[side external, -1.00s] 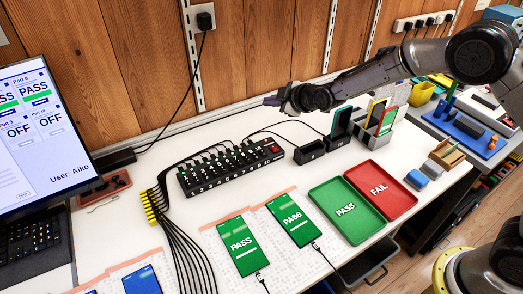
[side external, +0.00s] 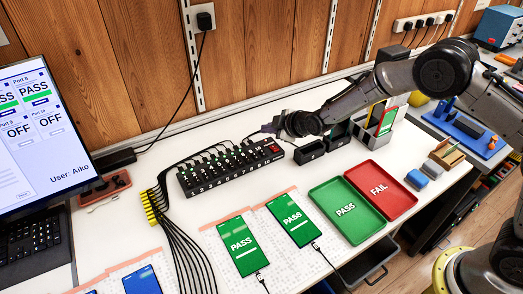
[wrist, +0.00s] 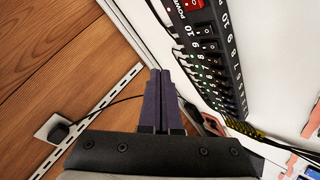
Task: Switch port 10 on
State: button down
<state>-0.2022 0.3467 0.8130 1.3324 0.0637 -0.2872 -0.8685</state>
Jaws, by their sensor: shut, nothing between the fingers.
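The black port hub (side external: 228,168) lies on the white table, with a row of rocker switches and a red power switch (side external: 267,149) at its right end. In the wrist view the hub (wrist: 231,75) runs down the right side, and the port 10 switch (wrist: 205,30) is beside the red power switch (wrist: 193,5). My gripper (side external: 258,131) is shut and empty, behind the hub's right end and apart from it. Its dark fingertips (wrist: 160,73) lie left of the hub in the wrist view. The monitor (side external: 37,120) reads OFF for ports 9 and 10.
Two phones showing PASS (side external: 239,246) lie in front of the hub. Black cables (side external: 178,222) run through a yellow comb. Black stands (side external: 309,151), a green PASS tray (side external: 346,210) and a red FAIL tray (side external: 381,190) are to the right. The wooden wall (side external: 150,60) is close behind.

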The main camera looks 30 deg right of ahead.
aim_at(265, 153)
jog(key=shift+w+f, duration=0.15)
jog(key=shift+f, duration=0.95)
jog(key=shift+w+f, duration=0.2)
jog(key=shift+f, duration=0.9)
jog(key=shift+w+f, duration=0.15)
jog(key=shift+f, duration=0.95)
jog(key=shift+f, duration=0.25)
jog(key=shift+f, duration=0.15)
jog(key=shift+w+f, duration=0.1)
jog(key=shift+f, duration=0.3)
jog(key=shift+r, duration=0.1)
jog(key=shift+r, duration=0.7)
jog(key=shift+s+r, duration=0.25)
jog(key=shift+r, duration=1)
jog(key=shift+s+r, duration=0.25)
jog(key=shift+r, duration=1)
